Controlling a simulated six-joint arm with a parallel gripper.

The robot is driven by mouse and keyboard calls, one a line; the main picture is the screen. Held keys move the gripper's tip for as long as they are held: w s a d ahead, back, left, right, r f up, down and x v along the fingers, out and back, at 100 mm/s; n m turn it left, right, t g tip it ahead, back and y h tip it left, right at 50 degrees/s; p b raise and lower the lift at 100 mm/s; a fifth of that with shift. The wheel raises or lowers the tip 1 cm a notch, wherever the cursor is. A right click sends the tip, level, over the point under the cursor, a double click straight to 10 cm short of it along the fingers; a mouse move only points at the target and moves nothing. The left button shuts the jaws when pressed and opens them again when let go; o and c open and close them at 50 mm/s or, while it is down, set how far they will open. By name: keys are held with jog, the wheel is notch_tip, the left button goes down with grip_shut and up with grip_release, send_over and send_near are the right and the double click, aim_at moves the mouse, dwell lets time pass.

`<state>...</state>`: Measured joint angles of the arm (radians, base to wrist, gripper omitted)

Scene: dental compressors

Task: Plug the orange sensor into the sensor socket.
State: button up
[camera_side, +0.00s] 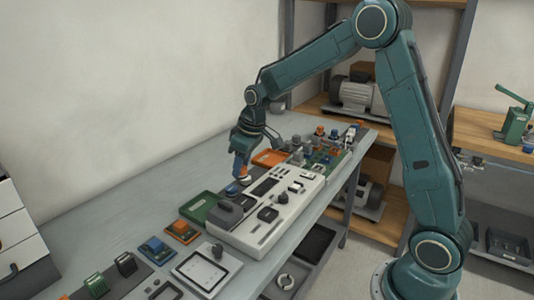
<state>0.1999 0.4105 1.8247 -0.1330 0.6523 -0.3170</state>
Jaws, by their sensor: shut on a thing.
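My gripper (242,153) points down over the far left edge of a light grey panel unit on the bench. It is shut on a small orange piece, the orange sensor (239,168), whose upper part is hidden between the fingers. The sensor is roughly upright, just above or touching a white round part (245,181); I cannot tell which. A blue part (232,189) lies just left of it. The light grey panel unit (245,238) carries several dark modules and a dark display. I cannot make out which part is the sensor socket.
An orange tray (268,158) lies behind the panel, with a crowded green board (322,156) to its right. Bare bench (110,225) runs along the wall.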

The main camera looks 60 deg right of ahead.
jog(key=shift+s+a+f, duration=0.4)
jog(key=shift+s+a, duration=0.2)
jog(key=shift+s, duration=0.25)
jog(key=shift+f, duration=0.15)
send_over(242, 202)
jog(key=s, duration=0.1)
jog(key=shift+d+f, duration=0.2)
jog(key=shift+f, duration=2.3)
jog(key=shift+f, duration=1)
jog(key=o, duration=1.1)
jog(key=shift+d, duration=0.1)
jog(key=shift+c, duration=0.2)
jog(key=o, duration=0.3)
